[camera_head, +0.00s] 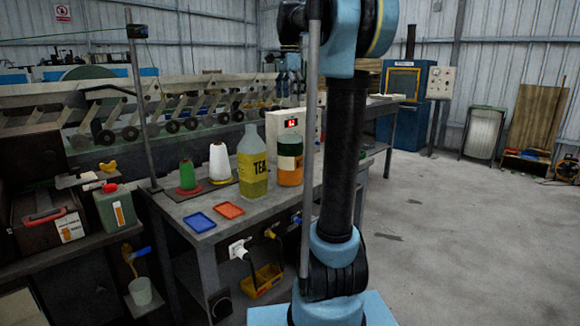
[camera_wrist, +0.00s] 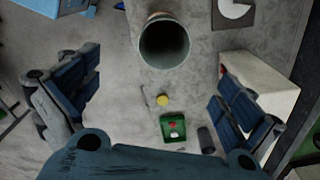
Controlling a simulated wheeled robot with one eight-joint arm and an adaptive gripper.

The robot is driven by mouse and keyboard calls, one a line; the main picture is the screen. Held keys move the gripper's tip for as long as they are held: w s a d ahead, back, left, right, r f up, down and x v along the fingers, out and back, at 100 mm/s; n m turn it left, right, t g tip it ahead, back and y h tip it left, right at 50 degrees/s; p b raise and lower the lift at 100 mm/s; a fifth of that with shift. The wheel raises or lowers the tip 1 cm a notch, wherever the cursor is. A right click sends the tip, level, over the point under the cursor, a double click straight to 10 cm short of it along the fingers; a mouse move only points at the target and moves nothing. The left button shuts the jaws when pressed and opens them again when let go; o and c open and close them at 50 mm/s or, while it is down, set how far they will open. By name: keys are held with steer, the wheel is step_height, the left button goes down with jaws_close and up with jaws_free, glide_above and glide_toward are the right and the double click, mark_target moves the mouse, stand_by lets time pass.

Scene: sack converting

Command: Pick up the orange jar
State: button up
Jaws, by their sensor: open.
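In the head view my gripper is out of the frame. I cannot make out the orange jar for sure in the wrist view.
Blue (camera_head: 199,222) and red (camera_head: 229,210) trays lie in front. The wrist view shows an open round container (camera_wrist: 165,42) and a green tray (camera_wrist: 173,128).

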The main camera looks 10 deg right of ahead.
step_height(320, 180, down, 16)
steer(key=w, duration=0.1)
steer(key=shift+w+d+f+m, duration=0.25)
steer(key=shift+m, duration=0.15)
steer(key=c, duration=1.6)
steer(key=shift+r, duration=0.2)
